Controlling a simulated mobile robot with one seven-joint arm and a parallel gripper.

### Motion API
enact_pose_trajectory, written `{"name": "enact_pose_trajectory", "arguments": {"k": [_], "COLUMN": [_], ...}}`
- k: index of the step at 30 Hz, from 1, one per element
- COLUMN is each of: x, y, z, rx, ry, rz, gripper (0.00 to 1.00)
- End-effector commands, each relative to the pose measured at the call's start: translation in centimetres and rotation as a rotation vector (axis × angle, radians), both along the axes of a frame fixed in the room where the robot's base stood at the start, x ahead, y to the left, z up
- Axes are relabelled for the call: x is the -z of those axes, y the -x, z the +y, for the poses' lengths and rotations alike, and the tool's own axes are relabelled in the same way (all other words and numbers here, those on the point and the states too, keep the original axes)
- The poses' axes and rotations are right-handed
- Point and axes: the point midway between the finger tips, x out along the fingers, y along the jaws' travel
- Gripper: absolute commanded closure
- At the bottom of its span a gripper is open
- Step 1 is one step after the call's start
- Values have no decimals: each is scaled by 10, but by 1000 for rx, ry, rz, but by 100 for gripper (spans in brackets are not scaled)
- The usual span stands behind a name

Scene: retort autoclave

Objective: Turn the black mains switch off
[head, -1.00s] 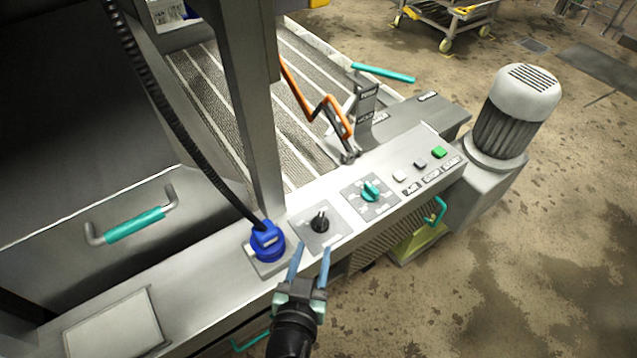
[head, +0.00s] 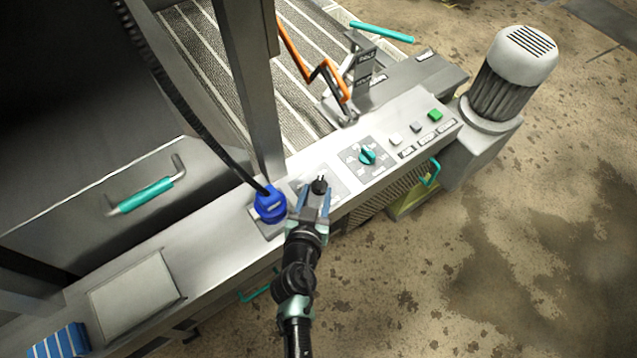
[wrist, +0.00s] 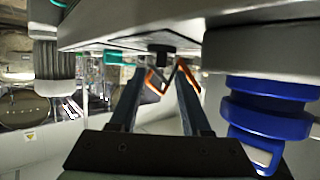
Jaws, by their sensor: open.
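The black mains switch (head: 319,186) is a small knob on a grey plate on the sloping steel panel, between the blue plug and a teal selector knob. My gripper (head: 316,196) is open, its two blue fingers reaching to the switch from the front, with the tips near either side of it. In the wrist view the dark switch (wrist: 162,49) shows beyond the gap between the fingertips (wrist: 160,68). I cannot tell whether the fingers touch it. The switch's plate is partly covered by my fingers.
The blue plug (head: 270,205) with its black cable is close left of my gripper; it also shows in the wrist view (wrist: 265,112). The teal selector knob (head: 367,156) and several push buttons lie to the right. An orange-handled lever (head: 328,76) stands behind the panel.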

Motion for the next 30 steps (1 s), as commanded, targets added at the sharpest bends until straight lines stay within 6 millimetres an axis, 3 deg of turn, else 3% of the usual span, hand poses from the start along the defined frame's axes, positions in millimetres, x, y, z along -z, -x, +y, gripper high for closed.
{"name": "enact_pose_trajectory", "arguments": {"k": [7,19,20,27,30], "x": [11,13,13,13,13], "y": [-26,-31,-31,-31,-31], "z": [-4,-5,-5,-5,-5], "rx": [0,0,0,0,0], "ry": [0,0,0,0,0], "rz": [-1,0,0,0,0], "gripper": [52,52,54,98,100]}}
